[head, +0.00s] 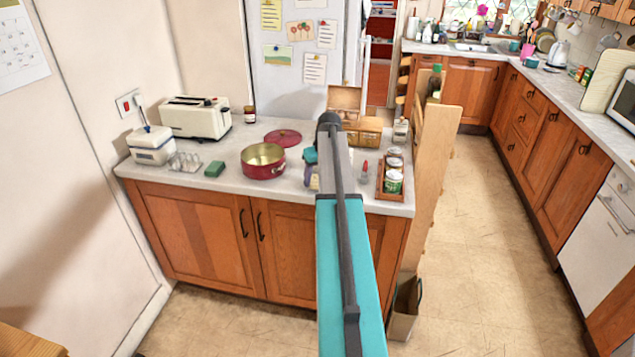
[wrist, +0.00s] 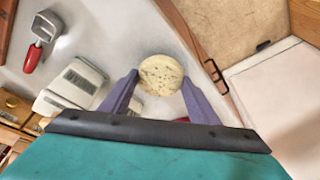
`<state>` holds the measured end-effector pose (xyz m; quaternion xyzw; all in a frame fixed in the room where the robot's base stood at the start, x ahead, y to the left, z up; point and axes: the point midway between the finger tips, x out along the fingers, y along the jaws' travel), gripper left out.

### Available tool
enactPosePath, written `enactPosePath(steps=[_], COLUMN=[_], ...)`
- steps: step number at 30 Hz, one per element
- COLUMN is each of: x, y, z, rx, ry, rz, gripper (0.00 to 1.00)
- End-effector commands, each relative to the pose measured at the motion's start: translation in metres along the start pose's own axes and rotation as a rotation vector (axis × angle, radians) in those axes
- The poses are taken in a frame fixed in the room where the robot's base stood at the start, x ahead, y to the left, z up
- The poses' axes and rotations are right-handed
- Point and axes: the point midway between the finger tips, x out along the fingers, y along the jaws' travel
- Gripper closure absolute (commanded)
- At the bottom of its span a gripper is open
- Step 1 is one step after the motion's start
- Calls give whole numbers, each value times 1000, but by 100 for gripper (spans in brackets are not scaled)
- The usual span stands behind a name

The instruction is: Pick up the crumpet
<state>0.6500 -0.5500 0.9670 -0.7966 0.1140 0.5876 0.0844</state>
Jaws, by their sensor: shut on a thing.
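The crumpet (wrist: 160,75) is a round, pale disc with dark pores, in the middle of the wrist view. My gripper (wrist: 160,80) has its two purple fingers on either side of it, shut on its edges. From these frames I cannot tell whether the crumpet still touches the surface below.
The counter holds a red pan (head: 263,161), its lid (head: 283,138), a toaster (head: 195,117), a toast rack (head: 185,162) and a green sponge (head: 214,169). A wooden bread bin (head: 363,130) stands behind my arm.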

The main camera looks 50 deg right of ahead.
Motion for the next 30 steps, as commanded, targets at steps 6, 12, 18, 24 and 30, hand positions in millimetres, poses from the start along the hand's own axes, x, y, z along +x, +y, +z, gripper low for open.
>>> enactPosePath(steps=[6,12,18,24,30], x=[-15,-22,-30,-41,-52], y=[0,-6,-14,-23,-31], z=[-6,13,35,60,86], rx=[0,0,0,0,0], ry=[2,1,1,1,2], rz=[1,1,1,1,2], gripper=[67,67,67,67,67])
